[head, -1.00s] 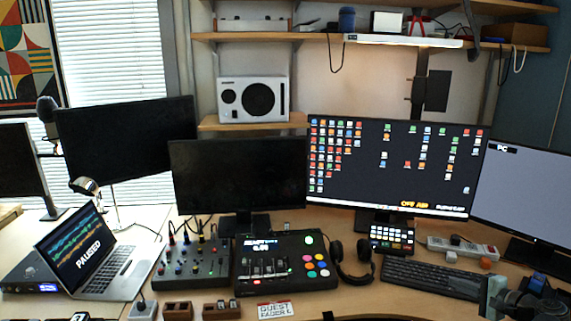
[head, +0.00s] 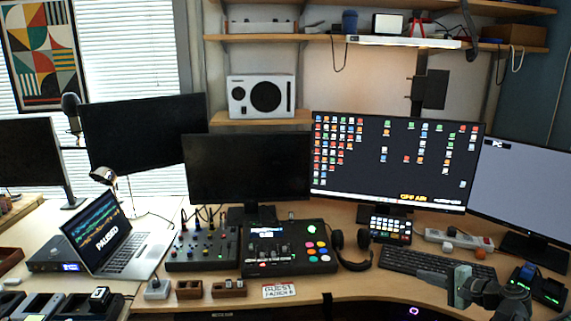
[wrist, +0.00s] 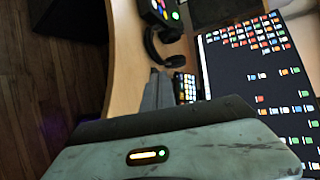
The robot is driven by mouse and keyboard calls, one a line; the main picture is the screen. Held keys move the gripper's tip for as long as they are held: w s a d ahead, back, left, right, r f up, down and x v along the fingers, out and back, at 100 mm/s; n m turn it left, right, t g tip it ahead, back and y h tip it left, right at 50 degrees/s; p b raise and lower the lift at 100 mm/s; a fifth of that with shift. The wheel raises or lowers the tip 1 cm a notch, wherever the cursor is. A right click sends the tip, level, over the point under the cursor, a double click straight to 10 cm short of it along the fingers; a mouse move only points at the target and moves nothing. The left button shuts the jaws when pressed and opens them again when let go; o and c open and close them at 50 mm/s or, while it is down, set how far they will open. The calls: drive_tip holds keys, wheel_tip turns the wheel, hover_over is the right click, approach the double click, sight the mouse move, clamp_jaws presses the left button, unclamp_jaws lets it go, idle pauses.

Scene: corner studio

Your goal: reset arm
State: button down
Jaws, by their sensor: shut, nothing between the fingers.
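My gripper (head: 426,276) is at the lower right in the head view, over the front of the desk beside the keyboard. Its grey fingers are together, point left and hold nothing. In the wrist view the closed fingers (wrist: 155,88) stick up from the wide grey-green gripper body. No object touches them that I can see. Part of my arm shows behind the gripper at the lower right of the head view.
The keyboard (head: 425,263) lies just behind my gripper. Headphones (head: 357,262), a control deck (head: 287,262), a mixer (head: 203,262) and a laptop (head: 117,250) stand along the desk (head: 335,285). Monitors (head: 392,165) line the back. Floor (wrist: 45,80) shows in the wrist view.

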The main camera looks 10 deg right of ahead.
drive_tip(key=w+a+f+n+g+y, duration=0.2)
drive_tip(key=w+a+n+g, duration=0.15)
drive_tip(key=a, duration=0.95)
drive_tip(key=w+a+f+n+g+y, duration=0.15)
drive_tip(key=w+a, duration=0.25)
drive_tip(key=a, duration=0.9)
drive_tip(key=s+a+f+n+g+h, duration=0.35)
drive_tip(key=a+f, duration=0.25)
drive_tip(key=a, duration=0.3)
drive_tip(key=s+a+f+n+g+h, duration=0.2)
drive_tip(key=s+a+f+n+g, duration=0.25)
drive_tip(key=a, duration=0.45)
drive_tip(key=s+d+f+n+h, duration=0.2)
drive_tip(key=d+h, duration=0.1)
drive_tip(key=d, duration=0.4)
wheel_tip(320, 180, up, 17)
drive_tip(key=p, duration=1.6)
drive_tip(key=shift+s+d+h+p, duration=0.15)
drive_tip(key=shift+d+h+p, duration=0.05)
drive_tip(key=shift+h+p, duration=0.1)
